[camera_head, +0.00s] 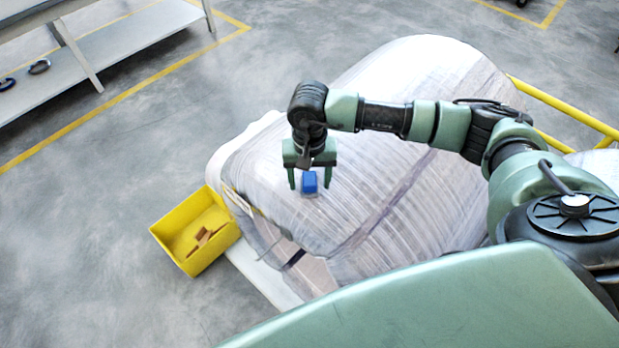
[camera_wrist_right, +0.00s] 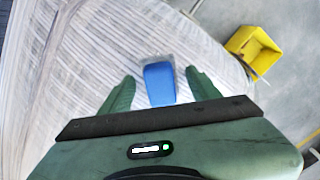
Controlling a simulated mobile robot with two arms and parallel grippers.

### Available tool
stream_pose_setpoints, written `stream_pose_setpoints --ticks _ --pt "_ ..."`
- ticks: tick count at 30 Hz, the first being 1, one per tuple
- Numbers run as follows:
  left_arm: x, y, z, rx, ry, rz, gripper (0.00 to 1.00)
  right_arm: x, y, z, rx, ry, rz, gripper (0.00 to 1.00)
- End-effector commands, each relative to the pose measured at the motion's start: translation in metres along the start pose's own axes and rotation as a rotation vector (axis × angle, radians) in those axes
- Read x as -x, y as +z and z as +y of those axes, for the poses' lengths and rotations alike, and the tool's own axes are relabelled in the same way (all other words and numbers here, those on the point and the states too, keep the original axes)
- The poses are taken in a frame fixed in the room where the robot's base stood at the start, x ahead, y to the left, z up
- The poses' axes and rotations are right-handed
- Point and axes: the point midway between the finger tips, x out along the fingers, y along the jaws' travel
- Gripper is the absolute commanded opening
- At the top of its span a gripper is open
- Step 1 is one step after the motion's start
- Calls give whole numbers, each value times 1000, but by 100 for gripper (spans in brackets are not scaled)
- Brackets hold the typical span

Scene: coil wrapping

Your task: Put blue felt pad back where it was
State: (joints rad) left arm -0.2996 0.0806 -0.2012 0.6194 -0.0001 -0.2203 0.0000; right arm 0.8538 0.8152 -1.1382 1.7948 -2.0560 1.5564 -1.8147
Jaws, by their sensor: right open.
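The blue felt pad (camera_head: 309,182) lies on top of the plastic-wrapped coil (camera_head: 420,75). My right gripper (camera_head: 310,187) is right above the pad with its green fingers spread, one on each side of it. In the right wrist view the blue pad (camera_wrist_right: 159,84) sits between the two open fingers (camera_wrist_right: 160,82), with a gap on both sides. A pale, clear-looking edge shows around the pad there. I cannot tell the exact height of the fingertips over the wrap. My left gripper is not in view.
A yellow bin (camera_head: 193,232) with brown pieces inside is attached beside or stands next to the coil's left edge; it also shows in the right wrist view (camera_wrist_right: 253,50). A grey shelf (camera_head: 75,75) stands upper left. A yellow rail (camera_head: 565,110) is at right. Floor at left is clear.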

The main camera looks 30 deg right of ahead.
Motion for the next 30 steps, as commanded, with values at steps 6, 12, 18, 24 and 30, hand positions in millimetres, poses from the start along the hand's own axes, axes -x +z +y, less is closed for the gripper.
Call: stream_pose_setpoints --ticks 6,12,18,24,30 --pt "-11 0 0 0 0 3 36 25 -1 -1 3 -3 6 62" --pt "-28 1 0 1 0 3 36 70 -2 -1 1 -5 7 62" --pt "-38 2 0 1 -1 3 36 105 -1 -1 0 -3 4 62" --pt "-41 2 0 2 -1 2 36 121 0 0 0 0 1 62" --pt "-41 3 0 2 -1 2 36 122 0 0 0 0 0 62"
